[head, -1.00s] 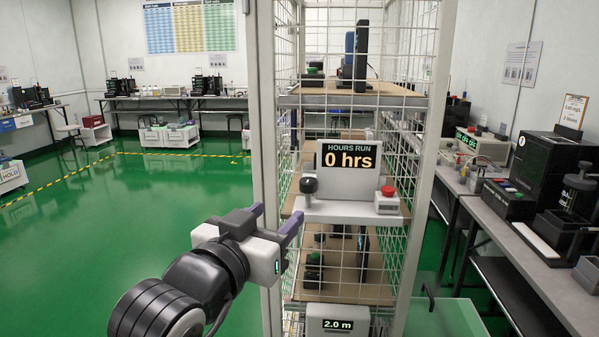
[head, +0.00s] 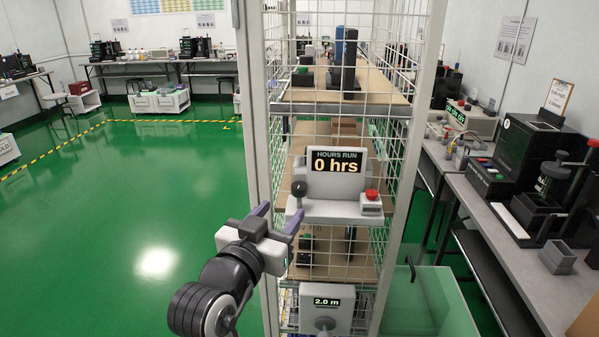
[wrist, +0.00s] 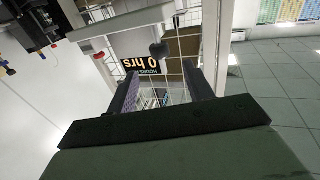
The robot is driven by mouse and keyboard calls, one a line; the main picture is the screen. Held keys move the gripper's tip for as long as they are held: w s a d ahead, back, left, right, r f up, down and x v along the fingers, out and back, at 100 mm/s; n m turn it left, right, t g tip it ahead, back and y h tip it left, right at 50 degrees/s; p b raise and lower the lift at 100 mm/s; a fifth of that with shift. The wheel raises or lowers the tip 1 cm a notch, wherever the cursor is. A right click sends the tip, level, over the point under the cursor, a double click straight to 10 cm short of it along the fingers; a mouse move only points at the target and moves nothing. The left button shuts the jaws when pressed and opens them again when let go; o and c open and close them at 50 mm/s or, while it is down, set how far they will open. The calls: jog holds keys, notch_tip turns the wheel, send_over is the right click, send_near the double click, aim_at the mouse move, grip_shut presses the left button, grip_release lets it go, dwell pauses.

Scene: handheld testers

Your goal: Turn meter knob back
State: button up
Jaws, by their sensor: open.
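The 2.0 m meter (head: 327,293) is a grey box with a lit display, low on the wire cage front. My gripper (head: 279,214) is open and empty, left of and above the 2.0 m meter, beside the HOURS RUN ledge. The wrist view shows the 0 hrs display (wrist: 146,65) beyond the open fingers.
The wire cage (head: 400,100) has shelves holding dark devices (head: 348,62). A grey bench (head: 505,255) with equipment runs along the right. A greenish clear panel (head: 430,305) stands at lower right of the cage. The green floor (head: 110,220) on the left is open.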

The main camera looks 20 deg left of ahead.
aim_at(296, 194)
jog(key=w+p, duration=0.2)
jog(key=w, duration=0.8)
jog(key=shift+d, duration=0.2)
